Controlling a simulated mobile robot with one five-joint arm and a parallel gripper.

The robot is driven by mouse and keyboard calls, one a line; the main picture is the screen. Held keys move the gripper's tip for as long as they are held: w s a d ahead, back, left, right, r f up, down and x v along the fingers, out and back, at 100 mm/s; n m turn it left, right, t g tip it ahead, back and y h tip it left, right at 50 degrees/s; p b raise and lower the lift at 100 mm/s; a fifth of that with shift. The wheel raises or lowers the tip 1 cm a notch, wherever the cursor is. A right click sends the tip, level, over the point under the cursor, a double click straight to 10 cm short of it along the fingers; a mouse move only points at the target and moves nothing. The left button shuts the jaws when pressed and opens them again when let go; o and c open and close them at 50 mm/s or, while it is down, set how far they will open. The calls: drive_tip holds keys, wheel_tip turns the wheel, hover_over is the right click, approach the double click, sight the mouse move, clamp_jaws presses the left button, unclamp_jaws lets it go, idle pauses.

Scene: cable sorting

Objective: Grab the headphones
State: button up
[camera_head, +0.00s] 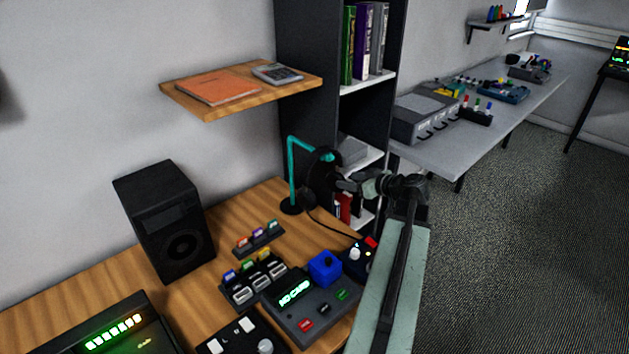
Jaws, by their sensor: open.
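The black headphones (318,172) hang on a teal stand (292,172) with a round dark base, at the back right corner of the wooden desk. A thin black cable curves down from them onto the desk. My arm comes up from the lower right and bends left at the wrist. My gripper (343,183) is open at the right side of the headphones, very close to them. Its fingertips are small and dark against the black ear cup, so I cannot tell whether they touch it. Part of the headphones is hidden behind my gripper.
A black speaker (165,220) and several control boxes with buttons, including a "NO CARD" box (305,300), fill the wooden desk (90,290). A wooden wall shelf (205,108) hangs above. A dark bookcase (300,100) stands behind the headphones. Carpeted floor is free at right.

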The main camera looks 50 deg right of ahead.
sight(330, 178)
drive_tip(key=shift+w+a, duration=0.15)
drive_tip(key=shift+w, duration=0.65)
drive_tip(key=b+x, duration=0.1)
drive_tip(key=x, duration=0.1)
drive_tip(key=b+x, duration=0.1)
drive_tip(key=x, duration=0.2)
drive_tip(key=b+x, duration=0.1)
drive_tip(key=x, duration=0.1)
drive_tip(key=shift+w+a+f, duration=0.25)
drive_tip(key=shift+f, duration=0.1)
drive_tip(key=shift+r, duration=0.1)
clamp_jaws()
